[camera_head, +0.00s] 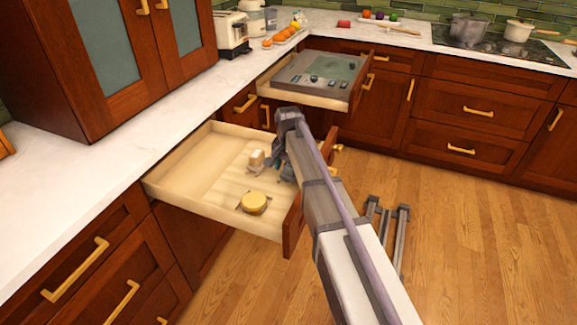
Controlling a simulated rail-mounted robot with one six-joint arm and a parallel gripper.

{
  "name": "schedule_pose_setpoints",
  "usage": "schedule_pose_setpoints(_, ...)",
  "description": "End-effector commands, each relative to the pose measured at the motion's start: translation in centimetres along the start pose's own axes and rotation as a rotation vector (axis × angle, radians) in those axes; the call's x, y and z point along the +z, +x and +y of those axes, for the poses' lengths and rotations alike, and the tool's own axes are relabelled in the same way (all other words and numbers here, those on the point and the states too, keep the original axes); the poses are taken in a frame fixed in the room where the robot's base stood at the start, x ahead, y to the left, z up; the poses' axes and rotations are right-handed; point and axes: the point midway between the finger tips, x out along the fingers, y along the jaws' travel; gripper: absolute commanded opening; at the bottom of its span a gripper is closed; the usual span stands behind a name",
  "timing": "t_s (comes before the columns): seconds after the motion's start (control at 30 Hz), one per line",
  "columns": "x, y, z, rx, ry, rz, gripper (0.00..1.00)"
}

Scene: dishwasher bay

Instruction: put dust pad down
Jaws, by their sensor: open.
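An open wooden drawer (185,188) on the left holds two small things. One is a round yellow pad-like piece (255,202) on a dark base, lying near the drawer's front. The other is a small cream block (257,157) farther back, close to my gripper. I cannot tell for sure which of them is the dust pad. My gripper (275,163) is low over the drawer's right side, pointing down and left, with its jaws open. My arm hides part of it and the drawer's right corner. I cannot tell whether the fingers touch the cream block.
Another open drawer (290,93) behind holds a grey panel-like device (320,75). Pots (466,30) sit on the stove.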

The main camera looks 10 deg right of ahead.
Motion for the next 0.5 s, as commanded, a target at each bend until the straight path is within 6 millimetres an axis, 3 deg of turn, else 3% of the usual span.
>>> schedule_pose_setpoints(0.13, 0.0, -0.4, 0.0, 0.0, 0.0, 0.0, 0.65)
schedule_pose_setpoints(0.27, 0.0, -2.3, 0.0, 0.0, 0.0, 0.0, 0.65)
schedule_pose_setpoints(0.5, 0.0, -8.6, 0.0, 0.0, 0.0, 0.0, 0.65)
